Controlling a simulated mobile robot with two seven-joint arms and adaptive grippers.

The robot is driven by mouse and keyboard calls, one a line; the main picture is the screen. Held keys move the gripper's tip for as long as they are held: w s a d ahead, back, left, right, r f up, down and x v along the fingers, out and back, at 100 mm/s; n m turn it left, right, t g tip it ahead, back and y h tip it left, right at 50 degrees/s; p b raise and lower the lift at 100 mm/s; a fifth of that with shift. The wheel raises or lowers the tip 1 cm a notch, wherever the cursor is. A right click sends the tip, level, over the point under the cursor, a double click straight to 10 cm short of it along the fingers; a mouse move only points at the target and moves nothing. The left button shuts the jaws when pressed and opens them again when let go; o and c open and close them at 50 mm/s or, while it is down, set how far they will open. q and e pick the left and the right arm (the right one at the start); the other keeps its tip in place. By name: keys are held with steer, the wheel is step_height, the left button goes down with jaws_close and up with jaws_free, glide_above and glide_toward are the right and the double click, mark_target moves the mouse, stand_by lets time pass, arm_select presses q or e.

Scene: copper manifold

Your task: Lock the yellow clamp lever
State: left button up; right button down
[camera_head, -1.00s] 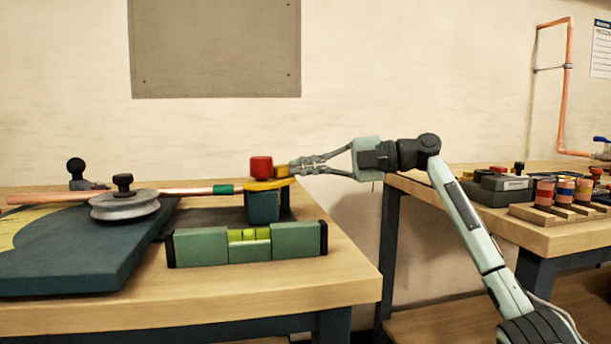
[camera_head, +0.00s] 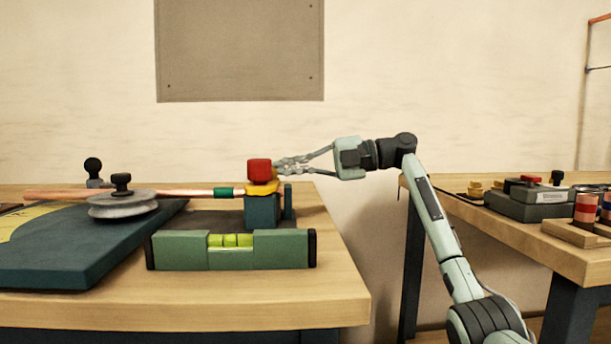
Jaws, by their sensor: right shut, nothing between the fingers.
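The yellow clamp lever (camera_head: 263,187) sits on top of the dark teal clamp block (camera_head: 262,210), below a red block-like knob (camera_head: 259,170). Only a short stretch of yellow shows, and no long arm sticks out to the right. The copper pipe (camera_head: 175,194) runs in from the left, with a green band (camera_head: 223,191) beside the clamp. My right gripper (camera_head: 279,168) is shut and empty, its fingertips just right of the red knob. Whether they touch the knob or lie behind it I cannot tell. My left gripper is out of view.
A green spirit level (camera_head: 185,250) stands in front of the clamp. A grey bending wheel (camera_head: 122,207) sits on the dark teal board (camera_head: 90,250) at left. A second bench (camera_head: 500,232) at right carries a grey box and striped pieces. A gap separates the benches.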

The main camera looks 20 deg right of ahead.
steer(key=shift+w+a, duration=0.5)
stand_by(0.5)
